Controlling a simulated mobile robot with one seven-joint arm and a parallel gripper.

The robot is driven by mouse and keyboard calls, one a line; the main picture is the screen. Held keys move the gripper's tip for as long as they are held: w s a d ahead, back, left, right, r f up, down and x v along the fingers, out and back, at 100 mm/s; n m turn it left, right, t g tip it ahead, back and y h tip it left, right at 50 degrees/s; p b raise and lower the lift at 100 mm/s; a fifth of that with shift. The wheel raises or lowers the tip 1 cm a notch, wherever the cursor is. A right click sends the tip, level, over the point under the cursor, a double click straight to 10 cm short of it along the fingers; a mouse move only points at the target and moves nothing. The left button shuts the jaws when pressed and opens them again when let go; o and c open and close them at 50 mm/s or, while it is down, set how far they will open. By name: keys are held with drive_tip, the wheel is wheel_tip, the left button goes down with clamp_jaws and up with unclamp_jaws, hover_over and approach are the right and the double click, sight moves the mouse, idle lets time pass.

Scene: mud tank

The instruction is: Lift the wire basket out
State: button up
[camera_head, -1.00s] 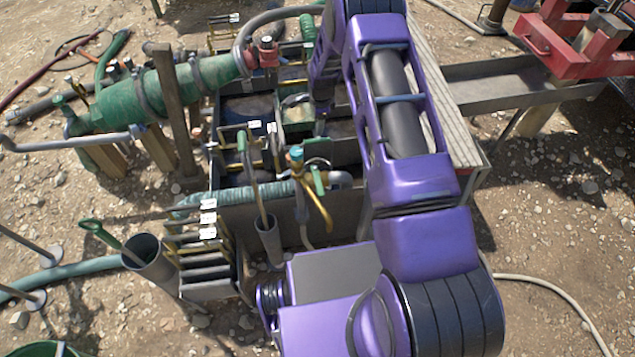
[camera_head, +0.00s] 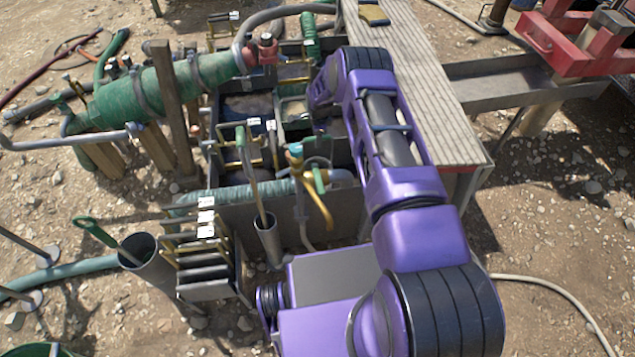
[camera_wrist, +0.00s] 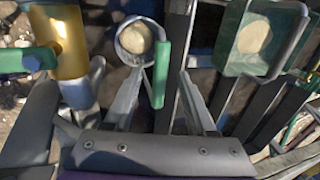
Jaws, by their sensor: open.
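I cannot clearly make out a wire basket in either view. A green-rimmed box (camera_head: 294,110) with pale contents sits in the tank (camera_head: 335,147) in the head view. A green-sided box (camera_wrist: 262,38) with a round pale patch shows at the upper right of the wrist view; I cannot tell if it is the same one. My gripper (camera_wrist: 160,88) is open, its two grey fingers apart. A green handle (camera_wrist: 160,74) and a round pale-centred opening (camera_wrist: 138,40) show between and beyond the fingers, with no visible grip. In the head view my arm hides the gripper.
A slatted walkway (camera_head: 425,85) runs along the tank's right side. A thick green pipe (camera_head: 160,92) lies to the left. A brass fitting (camera_wrist: 68,45) stands close on the wrist view's left. Upright tubes (camera_head: 267,243) and a rack of plates (camera_head: 205,270) stand in front.

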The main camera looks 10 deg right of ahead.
drive_tip(key=shift+f, duration=0.2)
idle(0.6)
clamp_jaws()
idle(1.3)
